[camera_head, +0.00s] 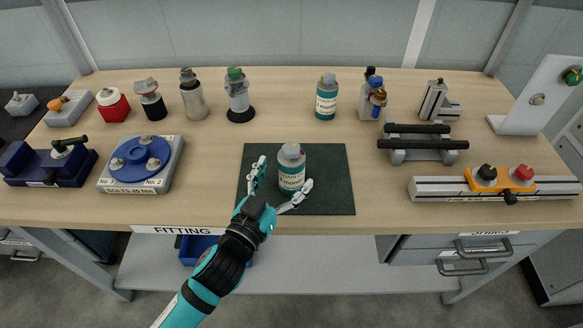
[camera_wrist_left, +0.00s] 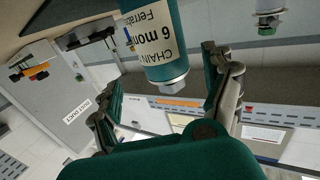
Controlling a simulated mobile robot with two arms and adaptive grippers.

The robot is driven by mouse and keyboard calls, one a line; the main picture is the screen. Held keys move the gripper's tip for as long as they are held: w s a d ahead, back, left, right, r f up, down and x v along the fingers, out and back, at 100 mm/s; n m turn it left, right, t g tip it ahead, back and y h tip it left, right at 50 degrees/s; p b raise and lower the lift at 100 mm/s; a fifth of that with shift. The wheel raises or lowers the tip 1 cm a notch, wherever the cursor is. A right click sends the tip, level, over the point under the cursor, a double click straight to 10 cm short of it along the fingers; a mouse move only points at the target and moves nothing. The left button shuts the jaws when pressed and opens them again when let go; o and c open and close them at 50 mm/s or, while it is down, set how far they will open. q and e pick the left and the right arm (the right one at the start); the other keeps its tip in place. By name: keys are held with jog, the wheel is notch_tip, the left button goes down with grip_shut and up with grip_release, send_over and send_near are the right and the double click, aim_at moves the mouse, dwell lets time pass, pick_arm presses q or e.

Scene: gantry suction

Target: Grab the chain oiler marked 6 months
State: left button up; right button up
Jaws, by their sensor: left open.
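The chain oiler (camera_head: 291,168), a teal bottle with a cream label and grey cap, stands upright on the dark green mat (camera_head: 333,196). In the left wrist view its label on the oiler (camera_wrist_left: 152,42) reads "CHAIN" and "6 mon", upside down. My left gripper (camera_head: 281,186) is open at the oiler's near left side. One finger is to the left of the bottle and the other is in front of its lower right. In the wrist view the bottle is between and beyond the spread fingers (camera_wrist_left: 165,95); contact cannot be told. My right gripper is not in view.
A similar teal bottle (camera_head: 326,97) stands at the back. Several bottles and fittings line the back edge. A blue disc fixture (camera_head: 140,160) is at left, a black-barred stand (camera_head: 421,143) and a rail with knobs (camera_head: 493,189) at right. The table between mat and rail is clear.

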aim_at(292, 161)
pick_arm(q)
jog(key=x, duration=0.2)
jog(key=p+x, duration=0.1)
jog(key=x, duration=0.1)
jog(key=shift+w+a, duration=0.25)
jog(key=shift+w, duration=0.05)
jog(key=shift+w+d+f, duration=0.1)
jog(key=shift+w+d, duration=0.15)
jog(key=shift+w, duration=0.15)
jog(key=shift+s, duration=0.1)
jog(key=shift+c, duration=1)
jog(key=c, duration=1.4)
jog(key=shift+c, duration=0.2)
